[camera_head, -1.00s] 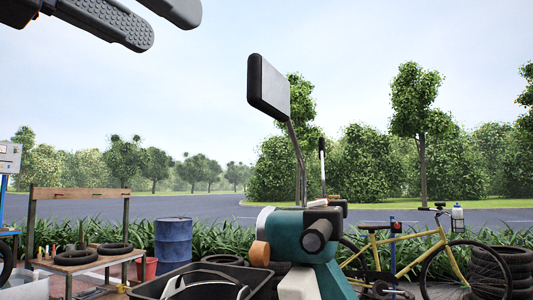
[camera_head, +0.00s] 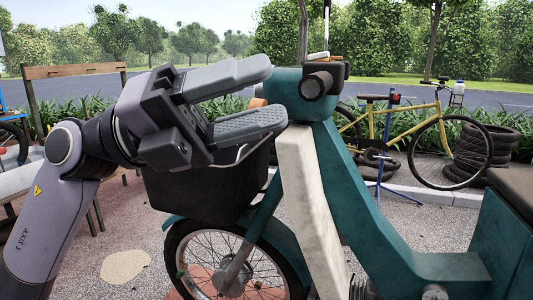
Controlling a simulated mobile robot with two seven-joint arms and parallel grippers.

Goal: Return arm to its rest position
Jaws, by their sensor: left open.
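My left arm comes in from the left and reaches toward the picture's middle. My left gripper (camera_head: 277,96) is open, its two grey padded fingers apart with nothing between them. It shows in front of the black front basket (camera_head: 205,195) of a teal moped (camera_head: 345,180) and hides part of the basket's top. Whether it touches the moped cannot be told. My right gripper is not in view.
The moped's front wheel (camera_head: 235,262) stands on grey paving. A yellow bicycle (camera_head: 408,115) on a blue stand and stacked tyres (camera_head: 488,150) are behind at the right. A wooden bench (camera_head: 75,70) is at the left, partly hidden by my arm. Hedge and road lie beyond.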

